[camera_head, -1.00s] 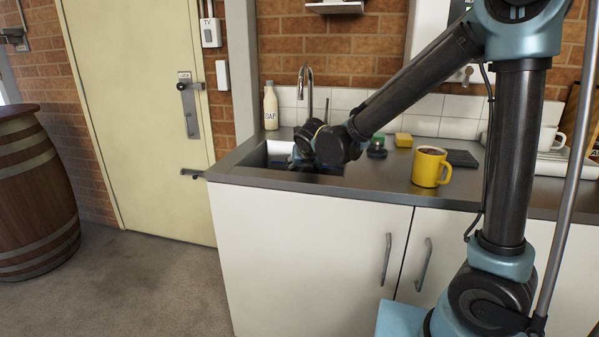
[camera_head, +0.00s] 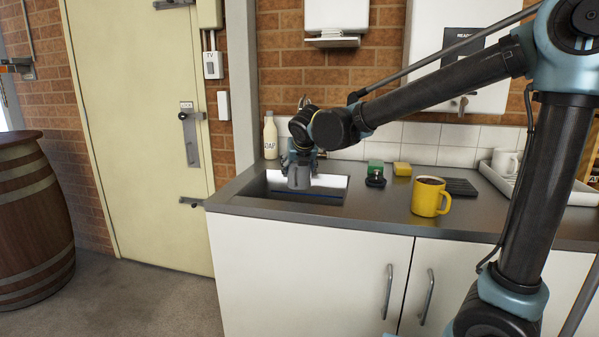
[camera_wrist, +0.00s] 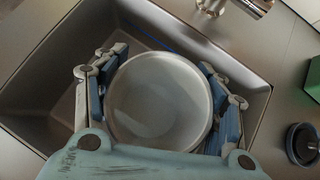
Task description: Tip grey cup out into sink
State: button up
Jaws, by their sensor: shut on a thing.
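The grey cup (camera_head: 299,178) is held just above the sink (camera_head: 335,187), near its left part. My gripper (camera_wrist: 160,108) is shut on the cup, with a blue-padded finger on each side of it. In the wrist view I look onto the cup's pale round mouth (camera_wrist: 158,100) between the fingers. The cup looks about upright, and I see no clear liquid in it. The sink basin (camera_wrist: 60,70) lies below and around it in the wrist view.
The tap (camera_wrist: 258,6) stands behind the sink. A soap bottle (camera_head: 270,138) is at the back left. A green block (camera_head: 375,166), a dark round item (camera_head: 375,181), a yellow sponge (camera_head: 402,169) and a filled yellow mug (camera_head: 428,197) stand right of the sink.

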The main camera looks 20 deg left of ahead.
aim_at(292, 169)
jog(key=s, duration=0.4)
jog(key=shift+s+a+f, duration=0.25)
jog(key=s+r+m+g+y, duration=0.1)
jog(key=m+g+y, duration=0.1)
jog(key=g+y, duration=0.1)
jog(key=s+a+r+m+g+y, duration=0.1)
jog(key=m+g+y, duration=0.2)
jog(key=g+y, duration=0.1)
jog(key=s+a+r+m+g+y, duration=0.1)
jog(key=m+g+y, duration=0.2)
jog(key=y, duration=0.1)
jog(key=shift+a+g+y, duration=0.25)
jog(key=shift+g+y, duration=0.05)
jog(key=shift+g, duration=0.1)
dwell(0.9)
jog(key=shift+s, duration=0.1)
dwell(2.5)
